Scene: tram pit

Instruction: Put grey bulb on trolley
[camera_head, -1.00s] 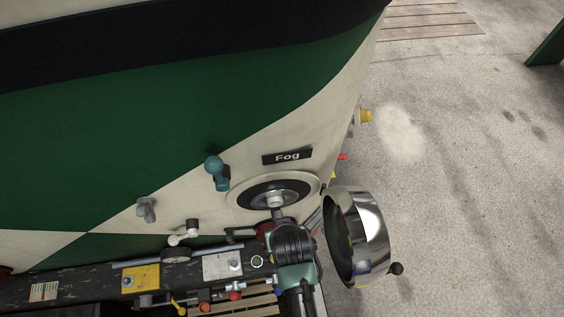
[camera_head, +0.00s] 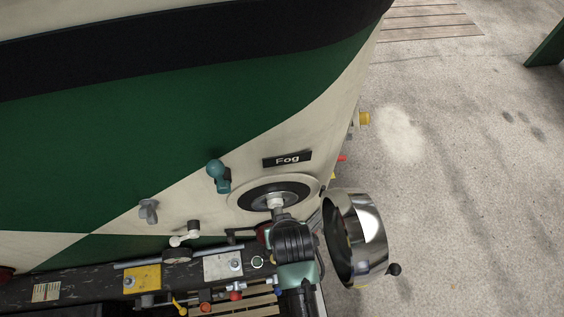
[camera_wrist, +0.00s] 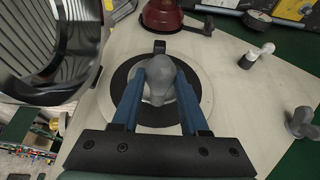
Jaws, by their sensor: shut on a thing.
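The grey bulb (camera_wrist: 159,82) sits between the two blue fingers of my gripper (camera_wrist: 158,88) in the wrist view. The fingers are shut on it, in front of the round fog lamp socket (camera_wrist: 126,75) on the tram's cream front. I cannot tell whether the bulb is still seated in the socket. In the head view, my arm reaches to the lamp ring (camera_head: 240,196) below the "Fog" label (camera_head: 287,159), and a pale bulb end (camera_head: 277,201) shows at its centre. No trolley can be made out for certain.
The open chrome lamp housing (camera_head: 370,238) hangs just right of my gripper and is close to it. A teal lever (camera_head: 218,174) and grey knob (camera_head: 148,210) stick out on the left. A dark beam (camera_head: 70,287) with fittings runs below. Concrete floor (camera_head: 470,200) is clear at right.

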